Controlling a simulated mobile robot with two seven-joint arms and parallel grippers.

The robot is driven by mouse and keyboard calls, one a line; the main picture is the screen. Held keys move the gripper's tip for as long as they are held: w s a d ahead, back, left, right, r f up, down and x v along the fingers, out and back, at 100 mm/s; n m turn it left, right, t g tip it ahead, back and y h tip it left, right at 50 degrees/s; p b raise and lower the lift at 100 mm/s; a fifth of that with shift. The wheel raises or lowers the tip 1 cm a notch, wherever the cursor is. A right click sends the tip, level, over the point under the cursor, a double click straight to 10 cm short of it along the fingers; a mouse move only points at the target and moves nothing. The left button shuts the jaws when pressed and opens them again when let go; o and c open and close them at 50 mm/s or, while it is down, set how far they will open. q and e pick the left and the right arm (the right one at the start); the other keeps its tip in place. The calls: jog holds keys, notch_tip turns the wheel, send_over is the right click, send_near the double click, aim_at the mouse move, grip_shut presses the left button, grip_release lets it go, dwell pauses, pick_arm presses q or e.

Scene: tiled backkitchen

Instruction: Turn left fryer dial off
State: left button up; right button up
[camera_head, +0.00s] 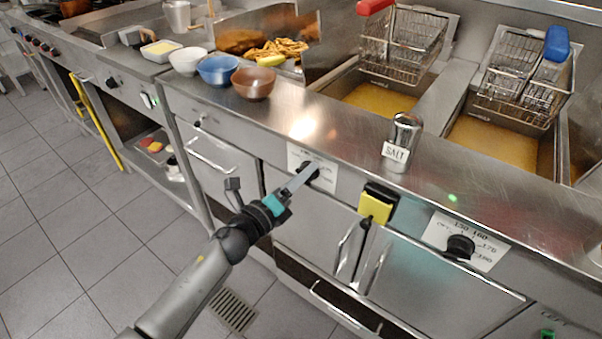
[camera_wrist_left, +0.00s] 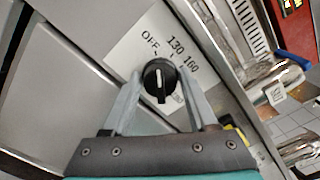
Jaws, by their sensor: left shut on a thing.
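The left fryer dial is a round black knob (camera_wrist_left: 160,75) on a white label plate (camera_wrist_left: 130,38) marked OFF, 130 and 160; part of the scale is hidden. A pale line on the knob stands nearly upright in the left wrist view; I cannot tell which end points to a setting. My left gripper (camera_head: 307,173) reaches the front panel and is shut on this dial, one finger on each side of it in the left wrist view (camera_wrist_left: 159,80). The right fryer dial (camera_head: 460,246) is black on a similar plate, untouched. My right gripper is not in view.
A salt shaker (camera_head: 402,143) stands on the counter edge above. A yellow and black object (camera_head: 376,203) is on the panel between the dials. Fryer baskets with red (camera_head: 374,6) and blue (camera_head: 556,43) handles sit behind. Bowls (camera_head: 253,83) stand left; the floor before the cabinets is clear.

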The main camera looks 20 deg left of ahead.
pick_arm(q)
jog(key=shift+n, duration=0.6)
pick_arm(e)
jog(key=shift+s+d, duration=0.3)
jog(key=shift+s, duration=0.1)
pick_arm(q)
jog(key=o, duration=1.4)
jog(key=shift+c, duration=0.2)
jog(key=shift+s, duration=0.15)
jog(key=p+v, duration=0.1)
jog(key=v, duration=1.4)
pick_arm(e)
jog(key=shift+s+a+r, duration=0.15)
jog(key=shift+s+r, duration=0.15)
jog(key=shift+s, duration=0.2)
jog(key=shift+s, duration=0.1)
